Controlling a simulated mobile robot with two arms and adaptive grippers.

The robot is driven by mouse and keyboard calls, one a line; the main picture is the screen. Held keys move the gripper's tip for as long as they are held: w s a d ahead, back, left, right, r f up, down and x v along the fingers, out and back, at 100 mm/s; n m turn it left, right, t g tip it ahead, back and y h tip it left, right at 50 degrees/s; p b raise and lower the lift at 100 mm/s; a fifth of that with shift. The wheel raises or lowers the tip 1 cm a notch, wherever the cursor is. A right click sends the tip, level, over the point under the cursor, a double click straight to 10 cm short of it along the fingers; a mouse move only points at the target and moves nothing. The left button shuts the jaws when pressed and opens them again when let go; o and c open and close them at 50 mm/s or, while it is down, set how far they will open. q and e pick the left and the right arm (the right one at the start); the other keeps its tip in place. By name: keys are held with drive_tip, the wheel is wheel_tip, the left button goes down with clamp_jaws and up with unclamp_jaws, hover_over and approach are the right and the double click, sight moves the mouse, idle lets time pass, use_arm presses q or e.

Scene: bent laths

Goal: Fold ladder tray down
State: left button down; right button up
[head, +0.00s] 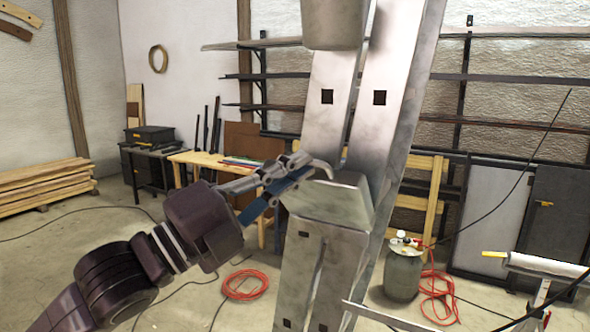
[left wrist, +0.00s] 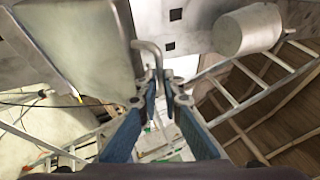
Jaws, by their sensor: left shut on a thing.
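A tall grey metal structure with square holes, seemingly the ladder (head: 388,110), stands close in front of me, leaning slightly right. A grey metal block with a sloped face (head: 335,204) juts from it; I cannot tell whether this is the tray. A thin bent metal rod (head: 322,165) curves out just above the block. My left gripper (head: 298,168) reaches in from the left. In the left wrist view its fingers (left wrist: 160,84) are closed around the rod (left wrist: 149,48), next to a broad grey panel (left wrist: 78,48). My right gripper is not in view.
A grey cylinder (left wrist: 248,30) is close on the right in the left wrist view. Behind are a wooden workbench (head: 226,165), a gas cylinder (head: 403,270), red hose (head: 244,285) and stacked planks (head: 45,182). Open floor lies left.

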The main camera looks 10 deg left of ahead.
use_arm(q)
drive_tip(key=shift+w+f, duration=0.1)
drive_tip(key=shift+f, duration=0.1)
drive_tip(key=c, duration=2.4)
unclamp_jaws()
drive_tip(key=shift+w, duration=0.1)
drive_tip(key=shift+v, duration=3.75)
